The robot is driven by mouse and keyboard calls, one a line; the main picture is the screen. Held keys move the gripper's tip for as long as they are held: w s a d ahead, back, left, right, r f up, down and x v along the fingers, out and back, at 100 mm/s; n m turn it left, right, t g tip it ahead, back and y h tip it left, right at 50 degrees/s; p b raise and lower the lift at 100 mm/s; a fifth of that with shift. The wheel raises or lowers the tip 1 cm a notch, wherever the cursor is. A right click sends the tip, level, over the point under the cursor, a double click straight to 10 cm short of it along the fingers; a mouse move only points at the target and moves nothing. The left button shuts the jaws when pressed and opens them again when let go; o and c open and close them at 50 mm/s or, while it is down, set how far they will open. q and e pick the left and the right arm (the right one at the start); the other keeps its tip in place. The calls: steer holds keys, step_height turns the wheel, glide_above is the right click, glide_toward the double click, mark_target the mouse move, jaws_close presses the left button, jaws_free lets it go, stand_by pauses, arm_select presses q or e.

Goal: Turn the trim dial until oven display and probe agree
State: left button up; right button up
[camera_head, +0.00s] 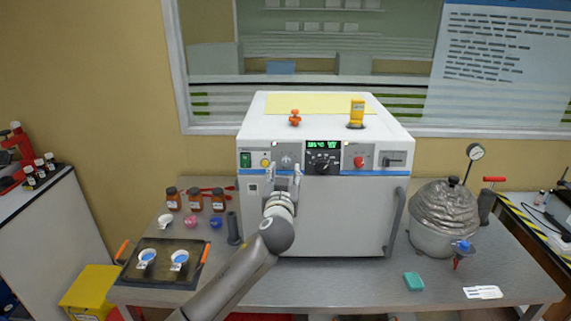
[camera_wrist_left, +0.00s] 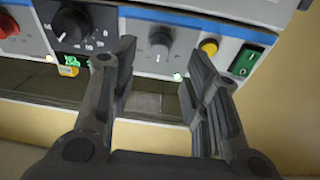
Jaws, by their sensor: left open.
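The white oven (camera_head: 310,218) stands on the bench. Its front panel carries a green-lit display (camera_head: 323,145), whose digits are too small to read surely, above a large black dial (camera_head: 322,162). A small grey dial (camera_head: 286,160), likely the trim dial, is left of it; it also shows in the left wrist view (camera_wrist_left: 160,42). A yellow device (camera_head: 357,112), perhaps the probe readout, stands on the oven top. My left gripper (camera_head: 283,173) is open and empty just before the panel. In the wrist view its fingers (camera_wrist_left: 161,60) frame the grey dial, with no visible contact. My right gripper is out of view.
On the panel, a yellow button (camera_head: 265,162) and green switch (camera_head: 245,160) lie left of the grey dial, a red knob (camera_head: 359,161) right. Brown bottles (camera_head: 195,199) and a tray (camera_head: 160,276) stand left. A foil-covered vessel (camera_head: 441,215) stands right.

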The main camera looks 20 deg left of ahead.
mark_target(286, 164)
arm_select(q)
steer(key=shift+p+x, duration=0.6)
steer(key=shift+x, duration=1.7)
jaws_close()
steer(key=shift+f+b, duration=0.25)
steer(key=shift+b, duration=0.4)
steer(key=n+b, duration=0.3)
steer(key=b, duration=0.2)
steer(key=n+y+b, duration=0.1)
steer(key=n+b, duration=0.1)
steer(key=b, duration=0.3)
steer(key=shift+d+f+n+y, duration=0.1)
steer(key=shift+d+n+y, duration=0.1)
steer(key=shift+n+y, duration=0.15)
steer(key=shift+n+g+y+b, duration=0.3)
steer(key=shift+n+b, duration=0.35)
steer(key=shift+b, duration=0.3)
steer(key=shift+r, duration=0.25)
jaws_free()
